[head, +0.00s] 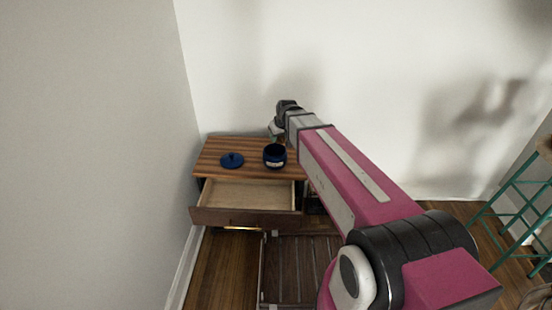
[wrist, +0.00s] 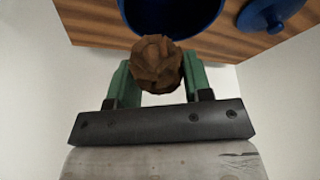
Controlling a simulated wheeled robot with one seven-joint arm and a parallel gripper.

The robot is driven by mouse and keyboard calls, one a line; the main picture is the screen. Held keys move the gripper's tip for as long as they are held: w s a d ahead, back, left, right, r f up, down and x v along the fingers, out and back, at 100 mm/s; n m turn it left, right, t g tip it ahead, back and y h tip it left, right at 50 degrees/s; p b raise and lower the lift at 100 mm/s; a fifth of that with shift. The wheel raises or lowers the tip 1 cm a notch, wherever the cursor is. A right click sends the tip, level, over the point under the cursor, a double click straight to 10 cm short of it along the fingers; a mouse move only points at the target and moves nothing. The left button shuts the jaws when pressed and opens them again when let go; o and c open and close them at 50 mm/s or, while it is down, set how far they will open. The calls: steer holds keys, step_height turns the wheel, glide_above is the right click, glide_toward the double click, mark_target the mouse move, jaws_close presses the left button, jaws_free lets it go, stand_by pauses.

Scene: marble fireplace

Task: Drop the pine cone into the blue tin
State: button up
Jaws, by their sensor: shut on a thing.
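My gripper (wrist: 157,84) has green fingers and is shut on a brown pine cone (wrist: 156,64) in the wrist view. The pine cone sits between the fingertips, next to the rim of the blue tin (wrist: 165,28) in that picture. The blue tin is open and also shows in the head view (head: 275,160), upright on a small wooden cabinet. My gripper (head: 275,132) is above and close to the tin in the head view, largely hidden by my wrist. I cannot make out the pine cone in the head view.
The tin's blue lid (head: 232,160) lies on the cabinet top (head: 215,148), left of the tin. The cabinet's drawer (head: 240,194) stands open and looks empty. A wall is close at the left and another behind. A teal stool (head: 510,185) stands far right.

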steer(key=o, duration=1)
steer(key=shift+c, duration=0.2)
steer(key=shift+r, duration=0.1)
steer(key=v, duration=1)
steer(key=shift+s+r, duration=0.15)
steer(key=shift+r, duration=0.15)
steer(key=s+d+f+m+g+h, duration=0.2)
steer(key=s+d+f+m+g, duration=0.2)
steer(key=s+d+f, duration=1.1)
step_height(320, 180, down, 2)
steer(key=shift+d+f+m, duration=0.1)
steer(key=shift+d+m, duration=0.7)
steer(key=shift+d, duration=0.35)
